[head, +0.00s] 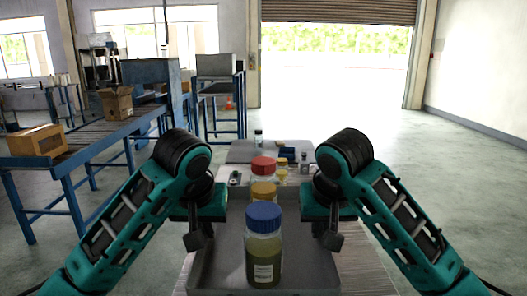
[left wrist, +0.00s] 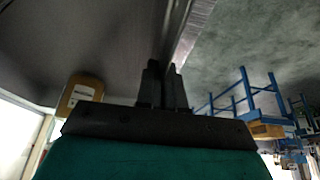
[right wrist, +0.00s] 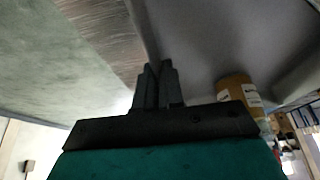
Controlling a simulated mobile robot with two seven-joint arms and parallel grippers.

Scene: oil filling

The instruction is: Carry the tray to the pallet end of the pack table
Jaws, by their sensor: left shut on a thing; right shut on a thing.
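The grey tray (head: 218,264) is right in front of me in the head view, level as far as I can see. The wrist views show the fingers closed at the tray's edge (left wrist: 110,40) (right wrist: 205,40). I cannot tell whether the tray touches the table.
The table's light, streaked top (head: 362,275) shows beside the tray. Beyond are a dark grey surface (head: 240,153), a clear bottle (head: 258,137), a blue object (head: 287,152) and small items. A roller conveyor (head: 95,140) with cardboard boxes (head: 37,144) stands left. Floor on the right is clear.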

